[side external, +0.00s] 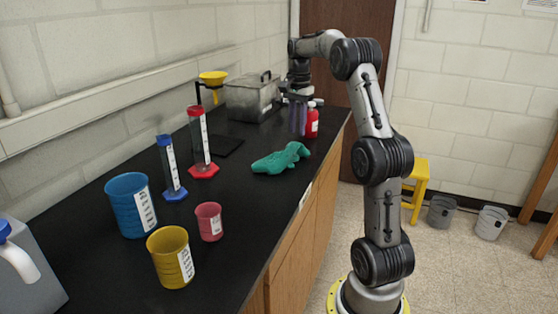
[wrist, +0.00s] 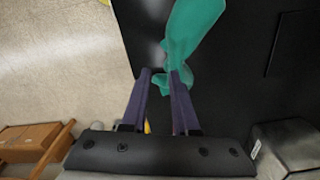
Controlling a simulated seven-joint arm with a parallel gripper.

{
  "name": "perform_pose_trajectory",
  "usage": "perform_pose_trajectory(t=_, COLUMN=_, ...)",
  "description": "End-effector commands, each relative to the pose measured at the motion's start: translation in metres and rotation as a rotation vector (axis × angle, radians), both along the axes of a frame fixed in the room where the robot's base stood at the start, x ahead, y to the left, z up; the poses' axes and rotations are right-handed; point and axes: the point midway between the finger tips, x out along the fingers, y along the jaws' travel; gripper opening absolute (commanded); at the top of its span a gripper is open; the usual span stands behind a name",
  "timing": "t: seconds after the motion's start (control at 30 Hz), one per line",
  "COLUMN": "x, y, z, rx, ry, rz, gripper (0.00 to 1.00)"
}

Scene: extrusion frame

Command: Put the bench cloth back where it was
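The bench cloth is a crumpled teal-green piece (side external: 281,159) lying on the black bench top near its front edge. In the wrist view the green cloth (wrist: 195,25) runs from the top edge down to my right fingertip, which overlaps part of it. My gripper (side external: 298,130) points down over the far part of the bench, behind the cloth in the side view. In the wrist view its two purple fingers (wrist: 162,73) stand apart with a gap between them. I see no cloth gripped. Whether a finger touches the cloth is unclear.
A red bottle (side external: 312,123) stands close beside my gripper. A metal box (side external: 251,97) and a yellow funnel on a stand (side external: 213,78) are at the back. Red (side external: 201,145) and blue (side external: 170,168) cylinders and several beakers stand left and in front. The bench's front edge is near.

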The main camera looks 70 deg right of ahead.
Motion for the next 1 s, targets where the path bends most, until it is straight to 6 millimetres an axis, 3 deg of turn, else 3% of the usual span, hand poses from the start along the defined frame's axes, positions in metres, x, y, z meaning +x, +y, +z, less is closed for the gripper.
perform_pose_trajectory(t=0.03, x=0.005, y=-0.003, z=-0.003, rx=0.001, ry=0.001, rz=0.002, gripper=0.17)
perform_pose_trajectory(t=0.13, x=0.017, y=-0.010, z=-0.007, rx=0.000, ry=0.000, rz=0.001, gripper=0.00)
perform_pose_trajectory(t=0.23, x=0.028, y=-0.017, z=-0.011, rx=0.001, ry=0.001, rz=0.000, gripper=0.00)
perform_pose_trajectory(t=0.43, x=0.027, y=-0.016, z=-0.033, rx=0.001, ry=0.002, rz=-0.001, gripper=0.00)
perform_pose_trajectory(t=0.87, x=0.027, y=-0.016, z=-0.039, rx=0.000, ry=0.001, rz=0.000, gripper=0.00)
perform_pose_trajectory(t=1.0, x=0.026, y=-0.016, z=-0.052, rx=0.003, ry=0.002, rz=0.000, gripper=0.00)
